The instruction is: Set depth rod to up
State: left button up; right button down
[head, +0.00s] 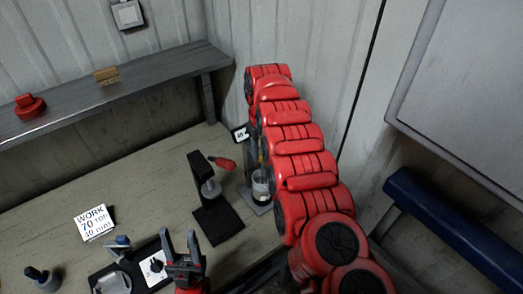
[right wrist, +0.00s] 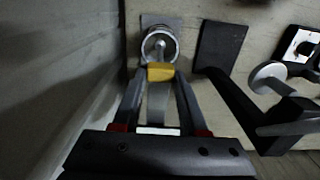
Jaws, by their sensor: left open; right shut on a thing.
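My right gripper (right wrist: 160,78) is shut on a small yellow piece, seen in the right wrist view (right wrist: 160,72). This piece may be part of the depth rod; I cannot tell for sure. Just beyond it is a round metal-rimmed cylinder (right wrist: 159,44) on a grey plate (right wrist: 175,21). In the head view the cylinder (head: 262,185) stands on the bench by a grey upright, and my red right arm hides much of that area and the right gripper. My left gripper (head: 181,246) is open and empty at the bottom, over the front of the bench.
A black stand with a red-handled lever (head: 217,222) is left of the cylinder. A black tray (head: 112,281), a knob (head: 42,277) and a "WORK 70" card (head: 95,222) lie further left. A shelf (head: 120,85) runs along the wall. A wall is close on the right.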

dwell(0.9)
notch_tip(320, 180, up, 2)
jog(key=shift+w+r+b, duration=0.15)
jog(key=shift+b, duration=1)
notch_tip(320, 180, up, 3)
jog(key=shift+r+p, duration=0.1)
jog(key=shift+p, duration=0.25)
jog(key=shift+r, duration=0.2)
jog(key=c, duration=0.8)
grip_release()
jog(key=shift+r, duration=0.1)
jog(key=o, duration=0.4)
jog(key=shift+s, duration=0.2)
jog(key=shift+c, duration=0.2)
jog(key=shift+w, duration=0.1)
